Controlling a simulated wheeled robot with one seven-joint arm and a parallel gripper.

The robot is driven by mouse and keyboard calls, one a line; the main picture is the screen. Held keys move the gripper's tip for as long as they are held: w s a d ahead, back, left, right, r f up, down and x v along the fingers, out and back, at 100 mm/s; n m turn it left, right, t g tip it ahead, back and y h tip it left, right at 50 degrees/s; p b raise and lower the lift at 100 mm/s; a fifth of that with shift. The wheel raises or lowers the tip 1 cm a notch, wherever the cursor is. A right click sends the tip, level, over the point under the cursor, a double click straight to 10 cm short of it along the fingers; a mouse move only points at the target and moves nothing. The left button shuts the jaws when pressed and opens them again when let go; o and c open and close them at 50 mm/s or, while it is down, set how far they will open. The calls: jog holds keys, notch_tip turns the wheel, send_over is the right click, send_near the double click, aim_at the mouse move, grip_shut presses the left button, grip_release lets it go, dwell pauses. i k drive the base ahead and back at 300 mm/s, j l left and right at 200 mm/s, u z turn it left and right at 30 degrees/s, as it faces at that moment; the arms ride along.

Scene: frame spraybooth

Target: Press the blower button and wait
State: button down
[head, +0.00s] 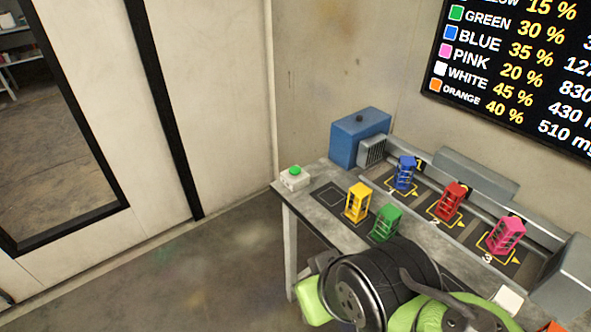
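A green button (295,170) sits on a small white box (296,181) at the left back corner of the table. Behind it to the right stands a blue box (360,138) with a grey grille on its side, which looks like the blower. Whether the button is pressed I cannot tell. My arm, black and green, shows at the bottom, in front of the table. My gripper's fingers do not show, so its place relative to the button cannot be seen.
On the grey table (325,178) stand small frames: yellow (357,203), green (385,223), blue (405,173), red (452,201) and pink (505,235). The last three are on numbered spots. A pale block (508,298) is at lower right. A price-like screen (520,70) hangs above.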

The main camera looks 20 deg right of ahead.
aim_at(294, 171)
jog(key=i+l+u, duration=0.2)
jog(key=i, duration=0.25)
jog(key=i+l+u, duration=0.15)
jog(key=i, duration=0.35)
